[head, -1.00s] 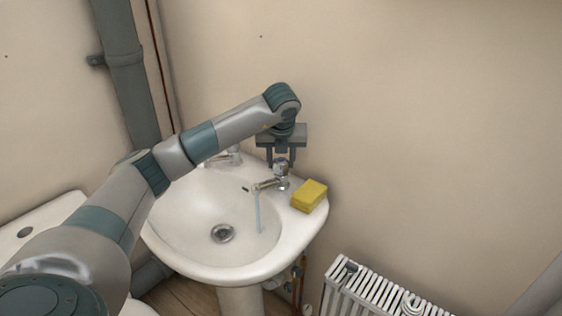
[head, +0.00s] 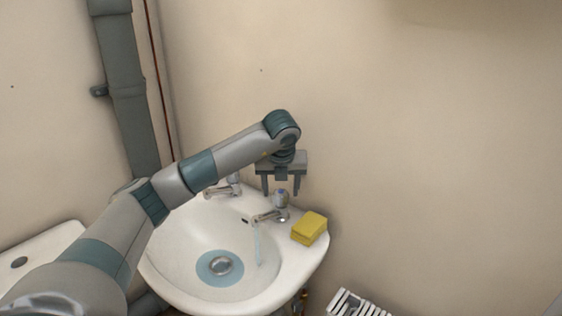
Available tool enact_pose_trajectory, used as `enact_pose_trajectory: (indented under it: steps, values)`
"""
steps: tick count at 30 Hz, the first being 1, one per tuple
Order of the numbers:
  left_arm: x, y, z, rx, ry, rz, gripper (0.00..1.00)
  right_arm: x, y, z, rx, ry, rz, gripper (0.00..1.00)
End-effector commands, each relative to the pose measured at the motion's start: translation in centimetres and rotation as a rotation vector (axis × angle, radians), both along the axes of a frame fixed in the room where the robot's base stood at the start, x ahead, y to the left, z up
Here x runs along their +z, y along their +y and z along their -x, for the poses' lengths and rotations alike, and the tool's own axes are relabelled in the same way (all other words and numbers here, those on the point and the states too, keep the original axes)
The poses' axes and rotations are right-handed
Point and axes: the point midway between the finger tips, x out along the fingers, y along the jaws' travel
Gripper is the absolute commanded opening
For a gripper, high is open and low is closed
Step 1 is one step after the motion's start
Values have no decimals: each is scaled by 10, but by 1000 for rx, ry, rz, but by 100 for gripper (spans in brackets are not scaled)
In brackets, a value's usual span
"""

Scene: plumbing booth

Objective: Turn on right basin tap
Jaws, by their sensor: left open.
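The right basin tap (head: 279,206) stands on the back right rim of the white basin (head: 178,235). A thin stream of water (head: 257,245) falls from its spout into the bowl. My left gripper (head: 281,192) is open, pointing down, at the tap's head with a finger to either side; it holds nothing, and I cannot tell whether it touches the tap. The left tap (head: 223,188) is partly hidden behind my left arm. Blue water (head: 204,275) lies around the drain. My right gripper is not in view.
A yellow sponge (head: 309,228) lies on the basin rim, right of the tap. A white radiator (head: 352,304) stands at the lower right. A grey pipe (head: 125,90) runs up the wall at left. The wall right of the basin is bare.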

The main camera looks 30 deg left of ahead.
Motion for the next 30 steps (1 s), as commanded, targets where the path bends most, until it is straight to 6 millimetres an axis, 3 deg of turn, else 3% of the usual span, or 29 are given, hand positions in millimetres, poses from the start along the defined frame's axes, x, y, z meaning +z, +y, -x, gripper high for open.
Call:
enact_pose_trajectory:
  steps: [18, 30]
  values:
    - [108, -23, 35, -2, -6, -2, 56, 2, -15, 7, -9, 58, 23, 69]
    - [142, -32, 48, 0, -4, 0, 56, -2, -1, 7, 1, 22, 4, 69]
